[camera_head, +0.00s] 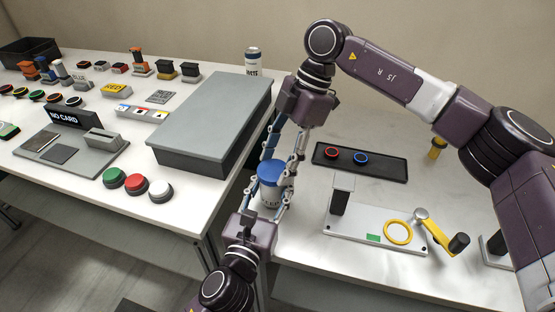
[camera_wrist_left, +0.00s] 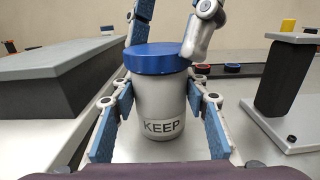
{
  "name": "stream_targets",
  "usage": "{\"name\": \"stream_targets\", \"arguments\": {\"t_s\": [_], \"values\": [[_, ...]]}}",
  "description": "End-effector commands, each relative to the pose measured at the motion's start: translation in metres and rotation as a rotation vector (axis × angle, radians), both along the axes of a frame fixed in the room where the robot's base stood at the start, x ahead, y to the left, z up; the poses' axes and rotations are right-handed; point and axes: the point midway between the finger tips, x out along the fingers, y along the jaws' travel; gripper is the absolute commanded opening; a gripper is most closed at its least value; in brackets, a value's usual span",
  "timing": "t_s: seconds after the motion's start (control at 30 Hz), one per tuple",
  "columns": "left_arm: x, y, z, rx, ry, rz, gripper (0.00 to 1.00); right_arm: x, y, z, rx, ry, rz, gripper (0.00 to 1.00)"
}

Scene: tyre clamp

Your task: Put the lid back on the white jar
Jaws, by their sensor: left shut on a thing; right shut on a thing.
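The white jar (camera_head: 271,195) stands near the front edge of the right table, labelled KEEP in the left wrist view (camera_wrist_left: 160,108). The blue lid (camera_head: 271,172) covers the jar's mouth, also seen in the left wrist view (camera_wrist_left: 157,59). I cannot tell whether it is fully seated. My left gripper (camera_head: 266,198) is shut on the jar's body, one finger on each side. My right gripper (camera_head: 278,164) reaches down from above and is shut on the lid. Its fingers partly hide the lid's right side in the wrist view.
A large grey box (camera_head: 205,135) stands left of the jar. A black tray (camera_head: 360,162) with red and blue rings lies behind right. A white fixture plate (camera_head: 375,236) with a yellow ring stands to the right. Another jar (camera_head: 253,62) stands at the back.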

Motion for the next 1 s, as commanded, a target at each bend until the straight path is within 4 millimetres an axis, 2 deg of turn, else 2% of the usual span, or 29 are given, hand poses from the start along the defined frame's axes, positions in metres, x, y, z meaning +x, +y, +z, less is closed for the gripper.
{"name": "stream_targets", "arguments": {"t_s": [0.83, 1.0], "values": [[0.000, 0.000, 0.000, 0.000, 0.001, 0.000, 0.00, 0.000, 0.000, -0.011, 0.000, 0.000, -0.001, 0.37], [0.000, 0.000, 0.000, 0.000, 0.001, 0.000, 0.00, 0.000, -0.002, -0.012, -0.004, -0.004, -0.083, 0.37]]}}
